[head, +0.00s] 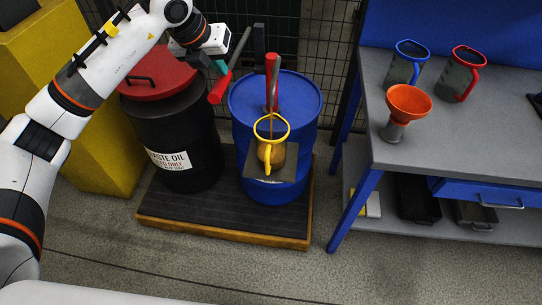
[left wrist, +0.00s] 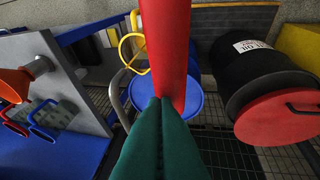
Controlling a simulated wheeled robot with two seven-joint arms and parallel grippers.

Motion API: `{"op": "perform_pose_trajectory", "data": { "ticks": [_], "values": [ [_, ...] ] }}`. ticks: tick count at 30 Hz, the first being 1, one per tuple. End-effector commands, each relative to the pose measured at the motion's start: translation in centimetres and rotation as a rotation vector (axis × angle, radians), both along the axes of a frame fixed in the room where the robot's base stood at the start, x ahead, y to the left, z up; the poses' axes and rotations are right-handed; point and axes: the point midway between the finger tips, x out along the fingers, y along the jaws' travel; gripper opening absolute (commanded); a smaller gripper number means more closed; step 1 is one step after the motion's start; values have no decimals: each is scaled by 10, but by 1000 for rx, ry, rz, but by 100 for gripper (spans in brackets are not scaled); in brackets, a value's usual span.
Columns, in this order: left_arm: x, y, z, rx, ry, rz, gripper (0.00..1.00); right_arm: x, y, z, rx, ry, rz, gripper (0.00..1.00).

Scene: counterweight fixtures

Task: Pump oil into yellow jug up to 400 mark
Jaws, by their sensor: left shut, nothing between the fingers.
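The yellow jug (head: 257,133) stands upright on a small grey shelf in front of the blue drum (head: 245,98); its yellow rim also shows in the left wrist view (left wrist: 125,47). Amber oil shows low inside it; its marks are not legible. The red hand pump (head: 272,72) stands on the drum, with a grey spout above the jug. The pump's lever ends in a red grip (head: 219,88). My left gripper (head: 220,67) is shut and empty at this grip. In the left wrist view its green fingertips (left wrist: 160,102) overlap the red grip (left wrist: 165,45); contact cannot be told.
A black waste oil drum (head: 190,120) with a red lid stands left of the blue drum on a low platform (head: 225,228). A grey bench (head: 460,140) at right holds a blue jug (head: 402,68), a red jug (head: 457,78) and an orange funnel (head: 408,104). A wire fence stands behind.

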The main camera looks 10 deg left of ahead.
Motion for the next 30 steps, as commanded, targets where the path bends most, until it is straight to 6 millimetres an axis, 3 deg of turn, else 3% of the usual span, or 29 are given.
{"op": "perform_pose_trajectory", "data": {
  "ticks": [1, 10, 14, 24, 30],
  "values": [
    [0, 0, -15, 1, 1, 1, 0, 0, 0, -13, 0, 0, 0, 36],
    [0, 0, -58, 2, 3, 1, 0, 0, 0, -47, 0, 0, 0, 36],
    [0, 0, -39, 0, 0, 1, 0, 0, 0, -33, 0, 1, 0, 36],
    [1, 0, 48, 0, -2, 2, 0, 0, 0, 20, 1, 0, 0, 36],
    [0, 0, 77, 0, 0, 1, 0, 0, 1, 35, 1, 0, 0, 36]
  ]
}}
